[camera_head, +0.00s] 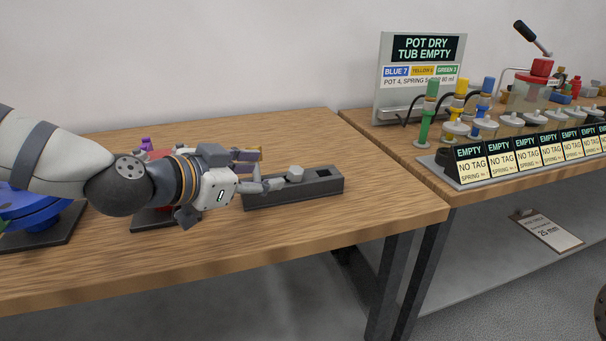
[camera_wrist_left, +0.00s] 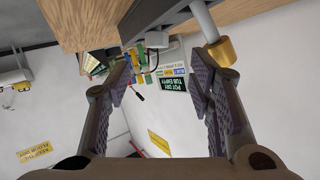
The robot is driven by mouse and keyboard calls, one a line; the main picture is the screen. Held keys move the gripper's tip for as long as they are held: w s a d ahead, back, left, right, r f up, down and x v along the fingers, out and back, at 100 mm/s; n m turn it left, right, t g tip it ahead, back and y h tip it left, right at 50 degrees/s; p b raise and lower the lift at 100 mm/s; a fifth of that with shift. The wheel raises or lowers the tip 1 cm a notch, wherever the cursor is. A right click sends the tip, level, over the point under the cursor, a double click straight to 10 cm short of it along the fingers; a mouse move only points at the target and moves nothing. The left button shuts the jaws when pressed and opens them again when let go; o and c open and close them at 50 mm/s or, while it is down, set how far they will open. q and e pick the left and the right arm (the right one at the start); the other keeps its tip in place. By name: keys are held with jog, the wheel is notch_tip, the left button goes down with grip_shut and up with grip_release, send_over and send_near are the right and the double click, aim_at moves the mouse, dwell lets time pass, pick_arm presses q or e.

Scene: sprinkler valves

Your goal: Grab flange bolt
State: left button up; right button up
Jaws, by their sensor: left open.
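A grey six-sided piece (camera_head: 295,173), which looks like the head of the flange bolt, sits on top of a dark block (camera_head: 310,189) on the wooden bench. My left gripper (camera_head: 266,171) comes in from the left over the block's left end. Its fingers are spread, empty, and point right toward the grey piece, which is apart from them. In the left wrist view my left gripper (camera_wrist_left: 163,75) has nothing between its pads. There, a grey rod with a brass end (camera_wrist_left: 221,52) lies outside the right-hand finger.
The block has a square hole (camera_head: 323,172) at its right. A blue round thing (camera_head: 38,208) and a red part stand at the left, partly behind my arm. A second bench holds valves, labelled pots and a sign (camera_head: 420,75). The front of the near bench is clear.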

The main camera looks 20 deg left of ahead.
aim_at(292, 171)
pick_arm(q)
jog(key=x, duration=0.2)
jog(key=b+x, duration=0.1)
jog(key=x, duration=0.4)
jog(key=shift+d+f+b, duration=0.2)
jog(key=shift+f+b, duration=0.2)
jog(key=shift+f, duration=0.05)
jog(key=shift+w+d, duration=0.15)
jog(key=shift+w, duration=0.2)
jog(key=shift+r, duration=0.2)
grip_shut()
pick_arm(e)
jog(key=shift+g, duration=0.5)
jog(key=s+f, duration=0.3)
